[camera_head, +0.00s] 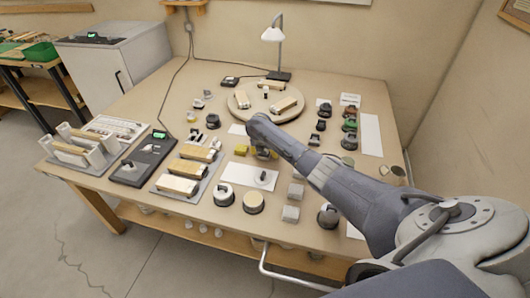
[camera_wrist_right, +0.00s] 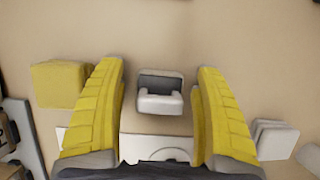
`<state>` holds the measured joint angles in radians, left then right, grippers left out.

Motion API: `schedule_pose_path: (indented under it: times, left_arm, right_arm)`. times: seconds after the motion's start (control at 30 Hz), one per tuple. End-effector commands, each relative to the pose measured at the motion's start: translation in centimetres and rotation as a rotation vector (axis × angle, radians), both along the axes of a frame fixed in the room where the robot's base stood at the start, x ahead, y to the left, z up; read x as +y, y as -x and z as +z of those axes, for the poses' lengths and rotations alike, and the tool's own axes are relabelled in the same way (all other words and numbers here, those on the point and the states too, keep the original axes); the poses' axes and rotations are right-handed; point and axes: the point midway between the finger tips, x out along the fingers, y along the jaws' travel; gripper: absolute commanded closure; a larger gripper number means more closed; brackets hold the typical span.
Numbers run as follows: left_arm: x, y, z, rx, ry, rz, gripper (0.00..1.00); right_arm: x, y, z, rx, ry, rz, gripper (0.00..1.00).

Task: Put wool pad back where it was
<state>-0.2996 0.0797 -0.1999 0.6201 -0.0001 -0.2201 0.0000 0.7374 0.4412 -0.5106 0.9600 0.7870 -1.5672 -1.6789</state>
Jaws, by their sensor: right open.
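My right gripper (camera_head: 262,153) is over the middle of the bench, its yellow fingers pointing down. In the right wrist view the gripper (camera_wrist_right: 160,105) is open, with the fingers wide apart. A small pale grey, block-like piece with a dark recess (camera_wrist_right: 160,95) shows between the fingers, touching neither; in the head view the gripper hides it. I cannot tell for certain which thing is the wool pad. A yellow block (camera_wrist_right: 60,84) lies just outside the left finger; it also shows in the head view (camera_head: 241,149). My left gripper is not in view.
A white mat (camera_head: 232,176) with a small item lies in front of the gripper. Grey blocks (camera_head: 290,213) and round tins (camera_head: 253,203) stand nearby. A round turntable (camera_head: 241,112) with blocks and a lamp (camera_head: 273,34) are behind. Wooden-topped pieces (camera_head: 178,185) sit left.

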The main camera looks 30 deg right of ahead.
Motion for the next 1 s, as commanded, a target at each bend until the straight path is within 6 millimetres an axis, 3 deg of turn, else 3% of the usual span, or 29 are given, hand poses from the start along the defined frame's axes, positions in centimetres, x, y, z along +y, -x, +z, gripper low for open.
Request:
schedule_pose_path:
  times: [0.37, 0.8, 1.0]
  left_arm:
    - [0.0, 0.0, 0.0, 0.001, 0.000, 0.000, 0.48]
    - [0.0, 0.1, 0.0, 0.001, 0.000, 0.000, 0.48]
    - [0.0, 0.1, 0.0, 0.001, 0.000, 0.000, 0.48]
  right_arm:
    - [0.5, 0.4, 1.9, -0.001, 0.000, 0.003, 0.30]
    - [2.5, 2.2, 8.5, -0.003, 0.000, 0.001, 0.30]
    - [3.1, 2.8, 10.4, -0.002, 0.000, 0.001, 0.30]
